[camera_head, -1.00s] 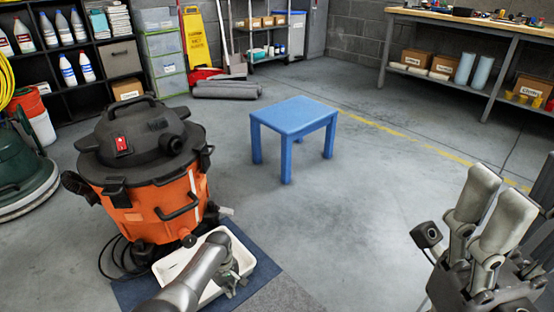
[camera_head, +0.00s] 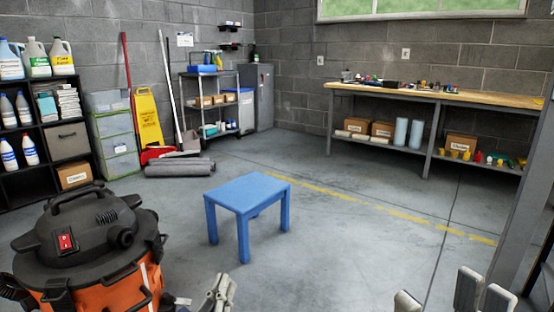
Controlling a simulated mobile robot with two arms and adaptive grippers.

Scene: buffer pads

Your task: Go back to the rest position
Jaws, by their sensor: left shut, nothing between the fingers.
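My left gripper (camera_head: 219,290) shows at the bottom edge of the head view, just right of the orange and black vacuum. Its grey fingers are together with nothing held. My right gripper (camera_head: 437,297) is at the bottom right, cut off by the frame edge. Only its light fingertips show, standing apart with nothing seen between them.
The vacuum (camera_head: 85,245) stands at the lower left, close to my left gripper. A blue stool (camera_head: 248,194) stands on the floor ahead. A shelf (camera_head: 47,149) is at the left and a workbench (camera_head: 430,96) at the back right.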

